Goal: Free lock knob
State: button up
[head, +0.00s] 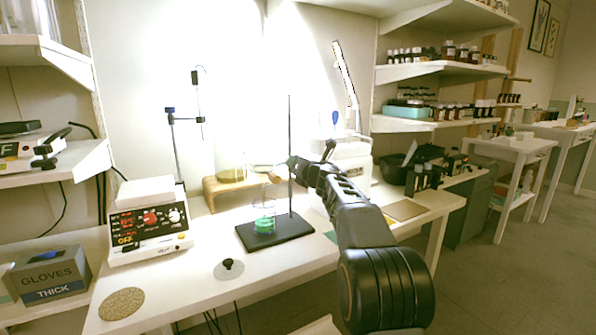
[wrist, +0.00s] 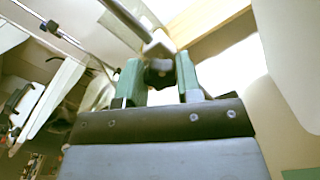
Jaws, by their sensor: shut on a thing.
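In the wrist view, a dark lock knob (wrist: 159,74) sits between the two green fingertips of my gripper (wrist: 160,82), which is shut on it. The knob is on a white clamp block (wrist: 159,46), with a metal rod (wrist: 126,18) running up to the left from it. In the head view, my gripper (head: 293,168) is beside the upright rod (head: 290,125) of a stand, at about mid-height. The stand has a dark flat base (head: 293,231). The knob is too small and covered to make out in the head view.
A round cork mat (head: 121,304) and a small black-knobbed disc (head: 228,268) lie in front.

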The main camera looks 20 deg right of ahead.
jog(key=shift+n+b, duration=2.1)
jog(key=shift+n, duration=2.6)
jog(key=o, duration=0.9)
jog(key=shift+o, duration=0.2)
jog(key=s+d+b, duration=0.1)
jog(key=s, duration=1.2)
jog(key=shift+s+d, duration=0.2)
jog(key=shift+s, duration=0.2)
